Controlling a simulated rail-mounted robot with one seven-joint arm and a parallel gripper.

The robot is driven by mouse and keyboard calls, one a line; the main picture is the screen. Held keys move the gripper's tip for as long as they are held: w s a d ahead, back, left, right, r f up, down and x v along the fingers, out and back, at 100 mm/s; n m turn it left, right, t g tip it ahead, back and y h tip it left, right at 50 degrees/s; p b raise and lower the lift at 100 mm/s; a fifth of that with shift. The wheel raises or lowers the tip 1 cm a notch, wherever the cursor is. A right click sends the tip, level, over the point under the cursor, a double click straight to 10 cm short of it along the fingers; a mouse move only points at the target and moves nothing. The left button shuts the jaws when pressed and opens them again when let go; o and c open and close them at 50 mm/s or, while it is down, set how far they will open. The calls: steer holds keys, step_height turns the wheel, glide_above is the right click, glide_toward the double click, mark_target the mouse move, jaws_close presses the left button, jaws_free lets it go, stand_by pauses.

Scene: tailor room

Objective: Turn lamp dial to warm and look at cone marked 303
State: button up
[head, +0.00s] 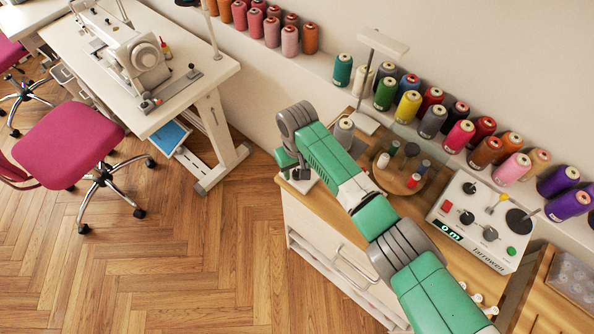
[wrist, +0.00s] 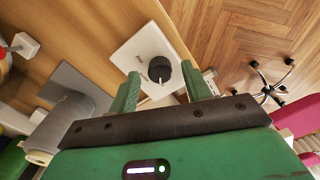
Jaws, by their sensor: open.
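A black round dial (wrist: 160,69) with a white pointer line sits on a white plate (wrist: 136,53) in the wrist view. The plate bears small dark lettering that I cannot read. My gripper (wrist: 163,88) is open, with its two green fingers on either side of the dial and apart from it. In the head view my gripper (head: 289,166) is over the cabinet's left corner and hides the dial. A white lamp (head: 383,42) stands on the cabinet.
A row of coloured thread cones (head: 432,121) stands on the wall ledge. A round wooden spool tray (head: 385,182) and a white control box (head: 460,213) are on the cabinet.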

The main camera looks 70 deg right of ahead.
steer(key=shift+f, duration=0.35)
steer(key=shift+c, duration=0.2)
steer(key=c, duration=1)
steer(key=shift+o, duration=0.2)
steer(key=shift+r, duration=0.1)
